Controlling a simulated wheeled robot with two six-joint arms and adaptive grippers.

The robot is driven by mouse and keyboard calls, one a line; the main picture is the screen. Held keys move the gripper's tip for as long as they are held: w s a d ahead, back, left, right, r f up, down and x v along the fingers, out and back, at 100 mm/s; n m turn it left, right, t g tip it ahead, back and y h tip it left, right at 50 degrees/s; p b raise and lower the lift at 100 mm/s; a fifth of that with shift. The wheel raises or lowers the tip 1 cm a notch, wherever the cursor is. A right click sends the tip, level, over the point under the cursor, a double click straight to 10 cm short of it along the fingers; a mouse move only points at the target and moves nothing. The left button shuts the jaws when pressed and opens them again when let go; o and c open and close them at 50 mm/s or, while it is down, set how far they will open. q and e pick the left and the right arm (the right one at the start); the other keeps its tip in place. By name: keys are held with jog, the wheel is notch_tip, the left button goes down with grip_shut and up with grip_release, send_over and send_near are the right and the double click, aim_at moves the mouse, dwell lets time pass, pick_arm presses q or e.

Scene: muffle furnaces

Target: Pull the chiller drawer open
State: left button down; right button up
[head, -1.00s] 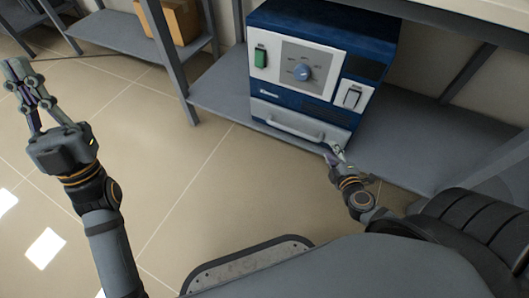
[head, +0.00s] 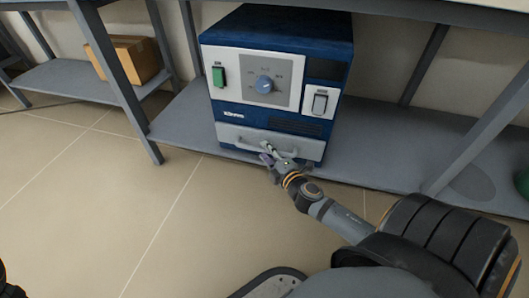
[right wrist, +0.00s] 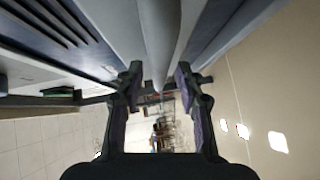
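The chiller (head: 262,85) is a blue box with a pale front panel, standing on a low grey shelf. Its drawer (head: 236,132) is the pale front at the bottom, which looks flush with the body. The drawer's bar handle (head: 246,148) runs across it, partly hidden by my right gripper (head: 269,154). That gripper is at the handle's middle to right part. In the right wrist view, its two fingers (right wrist: 160,88) are apart, with the grey handle bar (right wrist: 160,35) running between them; contact cannot be told.
The grey shelf (head: 180,125) extends to both sides of the chiller, with an upright post (head: 112,65) to its left. A cardboard box (head: 125,60) lies on the left shelf. The tiled floor (head: 110,200) in front is clear.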

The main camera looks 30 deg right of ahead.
jog(key=shift+w, duration=0.75)
jog(key=shift+f, duration=0.1)
grip_shut()
